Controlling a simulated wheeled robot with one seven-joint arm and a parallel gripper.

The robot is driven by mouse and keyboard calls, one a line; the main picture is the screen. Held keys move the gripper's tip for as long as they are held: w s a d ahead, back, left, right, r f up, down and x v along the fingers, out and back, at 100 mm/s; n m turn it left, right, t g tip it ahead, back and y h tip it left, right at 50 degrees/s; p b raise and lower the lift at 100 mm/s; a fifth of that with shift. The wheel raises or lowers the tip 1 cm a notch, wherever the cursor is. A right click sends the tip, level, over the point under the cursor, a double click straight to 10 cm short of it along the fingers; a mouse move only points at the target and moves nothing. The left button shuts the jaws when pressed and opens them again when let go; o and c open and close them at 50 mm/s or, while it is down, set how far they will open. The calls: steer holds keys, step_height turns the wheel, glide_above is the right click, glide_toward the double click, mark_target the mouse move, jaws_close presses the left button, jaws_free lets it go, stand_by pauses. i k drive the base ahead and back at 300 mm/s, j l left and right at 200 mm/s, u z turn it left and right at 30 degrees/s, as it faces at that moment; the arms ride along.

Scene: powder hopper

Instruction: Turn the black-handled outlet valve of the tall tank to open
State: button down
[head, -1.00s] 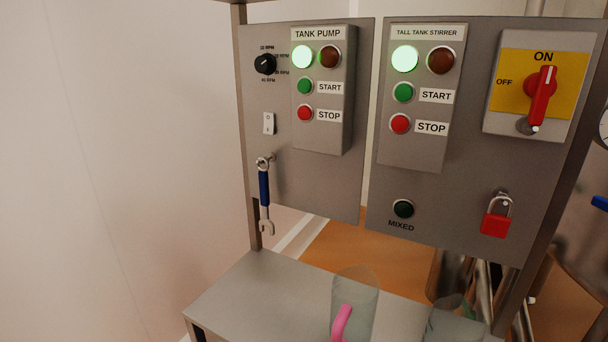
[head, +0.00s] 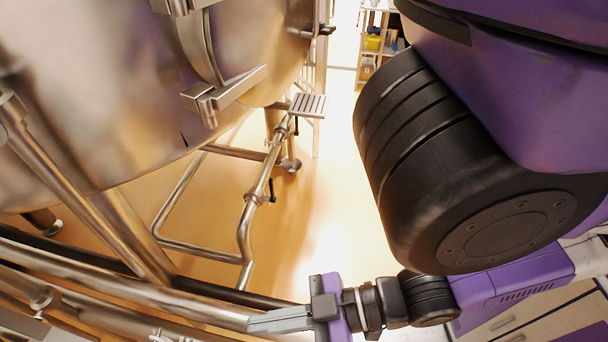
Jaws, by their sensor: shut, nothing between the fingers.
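A large steel tank (head: 90,90) fills the upper left of the head view. I cannot tell whether it is the tall tank. Under and beside it runs steel pipework (head: 245,225), with a small black handle (head: 272,190) on the pipe. Another small dark handle (head: 296,126) shows higher up, near the grated step. I cannot tell which one is the outlet valve or how it is set. My gripper (head: 252,324) is at the bottom centre, pointing left, shut and empty. Its tips overlap the end of a thick steel pipe in the picture; contact is unclear.
Thick steel pipes (head: 130,290) cross the lower left. A grated metal step (head: 309,105) stands by the tank. My purple and black arm covers the right side. A shelf (head: 374,40) stands at the back. Bare orange floor lies right of the pipework.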

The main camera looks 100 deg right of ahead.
mark_target(272, 199)
steer(key=j+z, duration=0.1)
steer(key=z, duration=0.85)
steer(key=j+z, duration=0.1)
steer(key=z, duration=0.35)
steer(key=k+z, duration=0.1)
steer(key=z, duration=0.4)
steer(key=k+j+z, duration=0.15)
steer(key=k+j, duration=0.4)
